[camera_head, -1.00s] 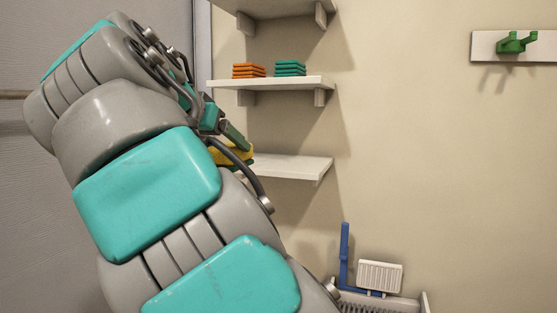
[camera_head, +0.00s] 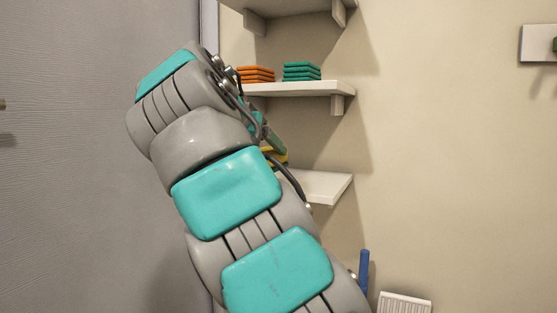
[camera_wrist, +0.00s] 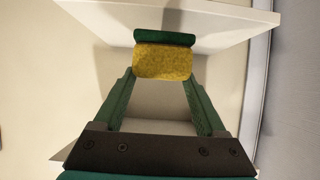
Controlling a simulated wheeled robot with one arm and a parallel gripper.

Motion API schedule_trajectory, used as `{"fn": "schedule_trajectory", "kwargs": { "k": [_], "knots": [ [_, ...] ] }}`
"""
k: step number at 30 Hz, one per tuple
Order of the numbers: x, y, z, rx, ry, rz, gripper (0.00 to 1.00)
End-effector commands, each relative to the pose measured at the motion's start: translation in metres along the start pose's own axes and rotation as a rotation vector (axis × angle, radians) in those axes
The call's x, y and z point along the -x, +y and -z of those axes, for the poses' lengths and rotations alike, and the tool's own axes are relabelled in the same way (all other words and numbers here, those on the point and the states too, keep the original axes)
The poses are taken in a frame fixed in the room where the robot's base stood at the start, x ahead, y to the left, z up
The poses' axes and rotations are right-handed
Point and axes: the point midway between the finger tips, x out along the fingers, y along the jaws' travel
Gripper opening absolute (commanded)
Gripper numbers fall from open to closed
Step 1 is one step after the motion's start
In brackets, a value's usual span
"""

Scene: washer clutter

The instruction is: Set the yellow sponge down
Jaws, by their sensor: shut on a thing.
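The yellow sponge (camera_wrist: 162,62) has a dark green pad on its far side. It sits between the fingertips of my gripper (camera_wrist: 160,77), which is shut on it. In the head view the sponge (camera_head: 277,158) shows only as a small yellow patch, mostly hidden by my arm. It appears at the left end of the lower white shelf (camera_head: 327,187). A white shelf board (camera_wrist: 225,14) lies behind the sponge in the wrist view. I cannot tell whether the sponge touches it.
The middle shelf (camera_head: 310,89) holds an orange stack (camera_head: 256,74) and a teal stack (camera_head: 302,71). Another shelf (camera_head: 290,6) is above. A grey panel (camera_head: 80,150) stands at left. A blue upright object (camera_head: 364,270) and a white ribbed object (camera_head: 404,303) are low at right.

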Motion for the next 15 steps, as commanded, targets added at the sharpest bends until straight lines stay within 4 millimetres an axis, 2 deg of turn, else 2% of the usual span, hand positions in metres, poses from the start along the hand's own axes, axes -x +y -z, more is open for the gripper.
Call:
{"fn": "schedule_trajectory", "kwargs": {
  "k": [1,7,12,15],
  "knots": [
    [-0.011,-0.002,0.005,0.001,-0.005,0.000,0.12],
    [-0.048,-0.006,0.022,0.000,-0.004,0.001,0.12],
    [-0.070,-0.009,0.032,0.001,-0.001,0.001,0.12],
    [-0.077,-0.009,0.034,0.000,0.000,0.001,0.12]
  ]
}}
